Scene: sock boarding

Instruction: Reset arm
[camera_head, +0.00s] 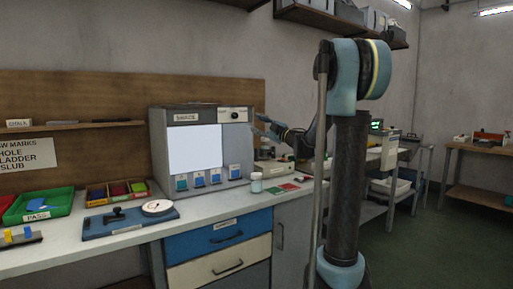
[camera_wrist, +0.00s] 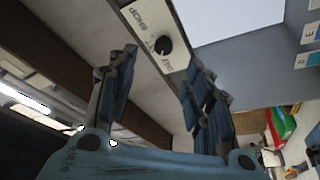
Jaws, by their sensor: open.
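My gripper (camera_head: 262,126) is raised in front of the right side of the grey light box (camera_head: 160,150). It points left, above the worktop. In the wrist view my gripper (camera_wrist: 155,95) has its two blue fingers spread apart with nothing between them. Beyond the fingers there is the panel with a black knob (camera_wrist: 163,46) and part of the bright screen (camera_wrist: 230,20). I cannot tell exactly how far the fingers are from the box.
The worktop (camera_head: 215,207) holds a white-lidded jar (camera_head: 256,182), red and green cards (camera_head: 282,188), a blue board (camera_head: 128,222) with a round white dial, and a green tray (camera_head: 40,205). A shelf (camera_head: 305,14) hangs above. Green floor (camera_head: 435,235) is open at right.

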